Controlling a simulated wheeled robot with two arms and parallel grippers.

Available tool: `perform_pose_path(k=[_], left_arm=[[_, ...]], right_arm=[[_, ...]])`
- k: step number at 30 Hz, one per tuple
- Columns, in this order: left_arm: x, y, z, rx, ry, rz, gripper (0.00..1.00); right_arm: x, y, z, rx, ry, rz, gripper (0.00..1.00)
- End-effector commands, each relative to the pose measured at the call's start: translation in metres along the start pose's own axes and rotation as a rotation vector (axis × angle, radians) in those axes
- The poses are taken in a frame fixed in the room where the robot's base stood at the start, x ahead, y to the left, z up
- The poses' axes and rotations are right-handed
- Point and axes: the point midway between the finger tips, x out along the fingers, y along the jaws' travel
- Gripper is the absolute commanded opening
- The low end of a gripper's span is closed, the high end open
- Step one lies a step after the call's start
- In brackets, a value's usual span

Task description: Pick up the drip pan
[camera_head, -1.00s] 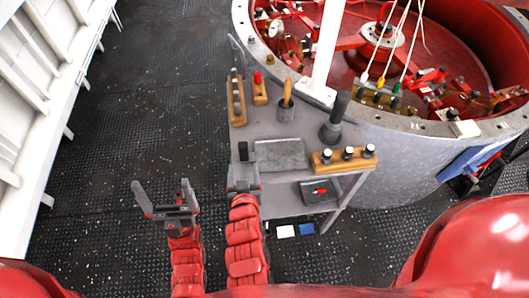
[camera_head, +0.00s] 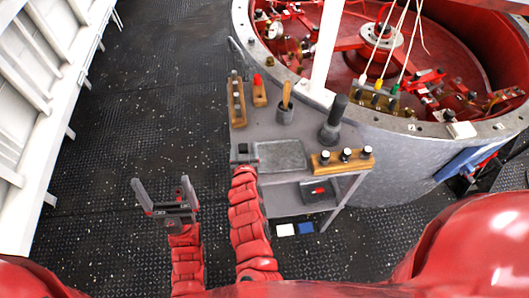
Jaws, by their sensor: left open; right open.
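The drip pan (camera_head: 281,155) is a shallow grey rectangular tray lying flat on the grey workbench top (camera_head: 262,130). My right gripper (camera_head: 244,151) is open at the pan's left edge, close to its rim. Its fingers are small and partly hidden, so I cannot tell whether they touch the rim or straddle it. My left gripper (camera_head: 163,190) is open and empty, its two fingers spread, over the floor to the left of the bench.
A wooden block with dark-and-silver knobs (camera_head: 343,158) sits right of the pan. A dark upright tool (camera_head: 332,128) and a cup with a wooden handle (camera_head: 285,112) stand behind it. The round metal housing (camera_head: 400,160) is at right. Floor at left is clear.

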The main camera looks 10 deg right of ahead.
Motion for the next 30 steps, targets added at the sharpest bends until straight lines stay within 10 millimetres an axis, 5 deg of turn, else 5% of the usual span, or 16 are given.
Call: perform_pose_path(k=[12,24,30], left_arm=[[-0.002,0.0001,0.0004,0.0,-0.001,0.0,1.0],[-0.0019,0.0001,0.0003,0.0,0.0,0.0,1.0],[-0.002,0.0001,0.0004,0.0,-0.001,0.0,1.0]], right_arm=[[0.0161,-0.0004,0.0022,-0.001,-0.002,-0.001,0.72],[0.016,-0.0006,0.002,-0.001,-0.001,-0.002,0.02],[0.016,-0.0007,0.0019,-0.001,-0.001,-0.002,0.0]])
